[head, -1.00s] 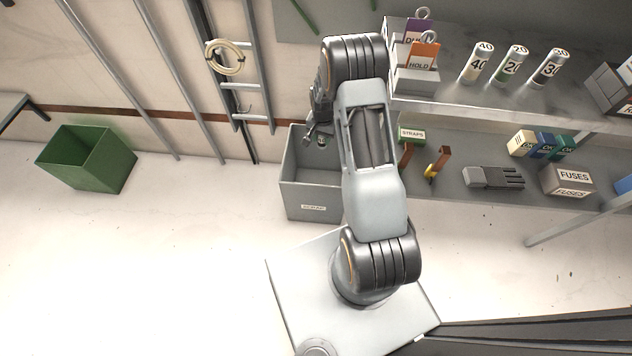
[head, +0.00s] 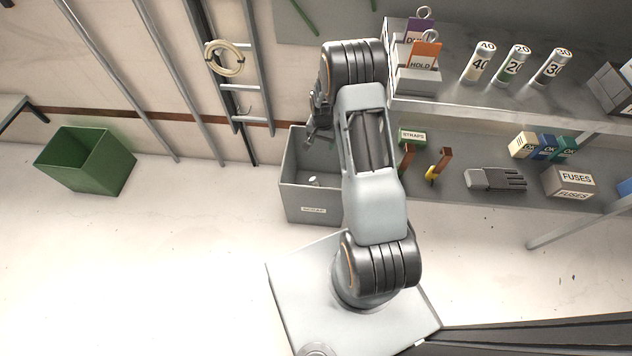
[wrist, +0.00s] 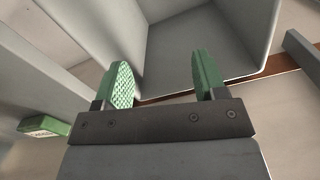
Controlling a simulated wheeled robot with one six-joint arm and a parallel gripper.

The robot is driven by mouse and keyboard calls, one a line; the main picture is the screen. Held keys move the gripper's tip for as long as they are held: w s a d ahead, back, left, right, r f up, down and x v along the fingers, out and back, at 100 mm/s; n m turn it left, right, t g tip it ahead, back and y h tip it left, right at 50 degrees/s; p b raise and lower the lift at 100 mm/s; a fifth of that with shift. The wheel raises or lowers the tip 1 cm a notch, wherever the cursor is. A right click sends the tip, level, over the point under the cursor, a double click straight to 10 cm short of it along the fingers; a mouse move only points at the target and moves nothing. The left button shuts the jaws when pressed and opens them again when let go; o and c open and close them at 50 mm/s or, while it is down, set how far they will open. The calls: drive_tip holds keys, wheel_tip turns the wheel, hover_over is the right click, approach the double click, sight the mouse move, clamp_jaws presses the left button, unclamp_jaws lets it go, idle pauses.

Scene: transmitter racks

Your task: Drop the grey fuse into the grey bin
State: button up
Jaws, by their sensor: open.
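The grey bin (head: 307,205) stands on the floor left of my arm, its top open and a small label on its front. It also shows in the wrist view (wrist: 255,38). A small pale cylinder, which looks like the grey fuse (head: 314,181), lies inside the bin near its front wall. Its markings are too small to read. My gripper (head: 312,137) is over the back part of the bin, apart from the cylinder. In the wrist view my gripper (wrist: 165,80) has its green-padded fingers wide apart with nothing between them. The cylinder does not show there.
Several labelled fuses, including one marked 20 (head: 514,64), stand on the upper shelf (head: 470,97). A green straps box (head: 412,138), a glove (head: 495,179) and a fuses box (head: 569,182) sit on the lower shelf. A green bin (head: 95,165) stands far left, with clear floor between.

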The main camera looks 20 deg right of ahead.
wheel_tip(320, 180, up, 14)
drive_tip(key=p, duration=0.4)
drive_tip(key=shift+f, duration=0.1)
idle(0.6)
drive_tip(key=s+a+r+n+t+p, duration=0.1)
drive_tip(key=s+r+p, duration=0.6)
drive_tip(key=r, duration=0.8)
drive_tip(key=s+a+r+n+t+p, duration=0.1)
drive_tip(key=s+a+r+n+p, duration=0.3)
drive_tip(key=r+p, duration=0.6)
drive_tip(key=s+a+r+n+t+p, duration=0.1)
drive_tip(key=s+a+r+n+p, duration=0.2)
drive_tip(key=r, duration=1.7)
drive_tip(key=s+a+p, duration=0.3)
drive_tip(key=s+p, duration=0.3)
drive_tip(key=s, duration=0.2)
drive_tip(key=shift+r+t, duration=0.15)
drive_tip(key=shift+t, duration=0.15)
drive_tip(key=shift+n, duration=0.3)
drive_tip(key=shift+c, duration=0.4)
